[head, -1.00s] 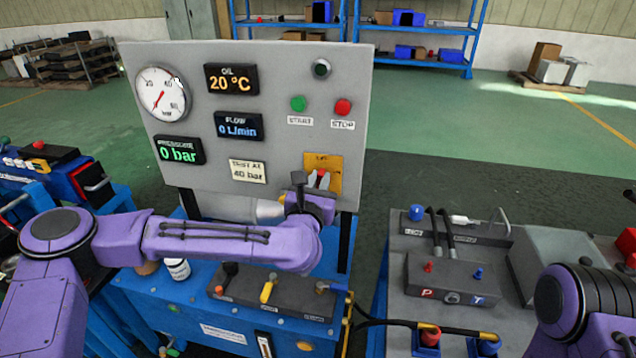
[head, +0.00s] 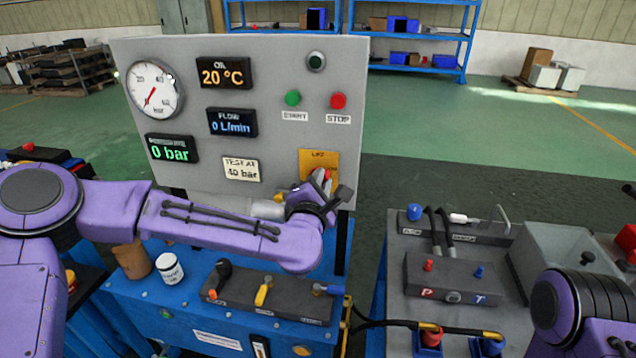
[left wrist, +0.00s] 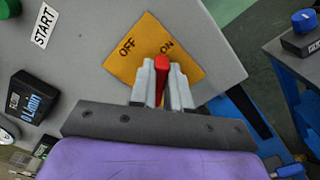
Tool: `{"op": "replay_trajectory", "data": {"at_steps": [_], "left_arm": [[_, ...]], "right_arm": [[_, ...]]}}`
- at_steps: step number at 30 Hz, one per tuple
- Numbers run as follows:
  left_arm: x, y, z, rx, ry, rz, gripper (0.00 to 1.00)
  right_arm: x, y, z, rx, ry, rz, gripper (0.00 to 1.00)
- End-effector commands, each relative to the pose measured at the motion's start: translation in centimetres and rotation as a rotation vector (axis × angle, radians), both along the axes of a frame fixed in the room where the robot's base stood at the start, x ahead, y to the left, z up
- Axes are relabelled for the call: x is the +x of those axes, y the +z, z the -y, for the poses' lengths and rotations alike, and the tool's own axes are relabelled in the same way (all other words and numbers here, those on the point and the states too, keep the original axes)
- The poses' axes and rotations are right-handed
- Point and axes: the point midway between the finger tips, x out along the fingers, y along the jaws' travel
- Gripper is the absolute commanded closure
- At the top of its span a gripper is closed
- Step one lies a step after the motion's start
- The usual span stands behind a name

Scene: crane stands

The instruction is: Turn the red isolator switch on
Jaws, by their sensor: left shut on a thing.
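The red isolator switch (left wrist: 161,78) is a red handle on a yellow plate (left wrist: 192,62) marked OFF and ON. In the left wrist view it stands between my left gripper's two pale fingers (left wrist: 161,86), which are shut on it. Its visible end lies just below the word ON, and OFF is off to the left. In the head view the yellow plate (head: 312,158) is at the panel's lower right, partly hidden by my left gripper (head: 321,179). My right gripper is out of view; only part of my right arm shows at the lower right.
The grey panel (head: 240,75) carries a gauge (head: 154,89), displays, a green START button (head: 292,98) and a red STOP button (head: 338,101). Below are a valve block (head: 285,302), a white jar (head: 170,268) and a brown cup (head: 131,260). A second bench (head: 400,275) stands to the right.

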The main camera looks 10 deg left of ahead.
Motion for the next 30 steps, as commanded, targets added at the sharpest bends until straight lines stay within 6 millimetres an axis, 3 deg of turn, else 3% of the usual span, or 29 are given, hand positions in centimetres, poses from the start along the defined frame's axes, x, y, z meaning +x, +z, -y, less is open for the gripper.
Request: {"op": "replay_trajectory", "data": {"at_steps": [15, 30], "left_arm": [[-0.01, -0.61, 0.34, 0.441, -0.001, 0.000, 1.00], [-0.02, -0.98, 0.34, 0.618, -0.001, -0.002, 1.00]], "right_arm": [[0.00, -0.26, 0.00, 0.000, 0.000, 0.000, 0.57], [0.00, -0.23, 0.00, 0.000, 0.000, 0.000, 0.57]]}}
